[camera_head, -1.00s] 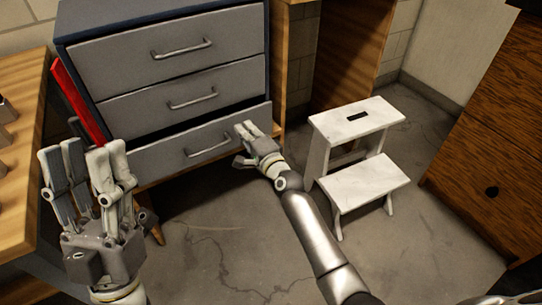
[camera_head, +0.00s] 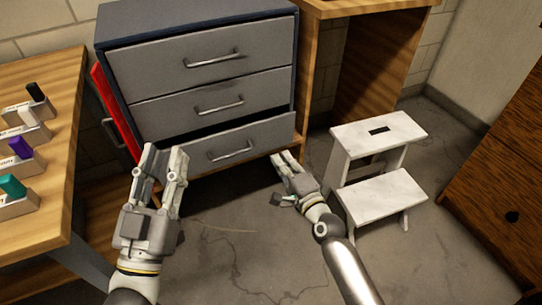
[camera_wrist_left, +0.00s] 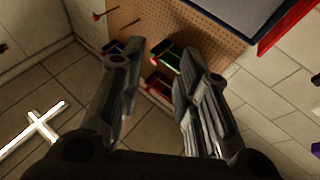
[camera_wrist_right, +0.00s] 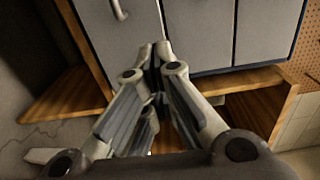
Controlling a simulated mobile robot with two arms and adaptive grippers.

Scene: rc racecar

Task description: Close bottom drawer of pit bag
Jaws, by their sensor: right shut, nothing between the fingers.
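The pit bag (camera_head: 112,60) is a dark blue cabinet with three grey drawers. Its bottom drawer (camera_head: 272,133), with a silver bar handle (camera_head: 230,152), stands slightly out, with a dark gap above its top edge. My right gripper (camera_head: 284,158) is shut and empty, in front of and below the drawer's right end; whether it touches cannot be told. In the right wrist view, its fingertips (camera_wrist_right: 153,48) meet before the grey fronts. My left gripper (camera_head: 166,150) is open and empty, in front of the drawer's left end. The left wrist view shows its fingers apart (camera_wrist_left: 160,58).
A white step stool (camera_head: 378,190) stands right of my right arm. A wooden table (camera_head: 62,165) with several coloured items is at the left. A red object (camera_head: 118,115) leans beside the pit bag. A wooden cabinet (camera_head: 500,180) is at the right. Floor between is clear.

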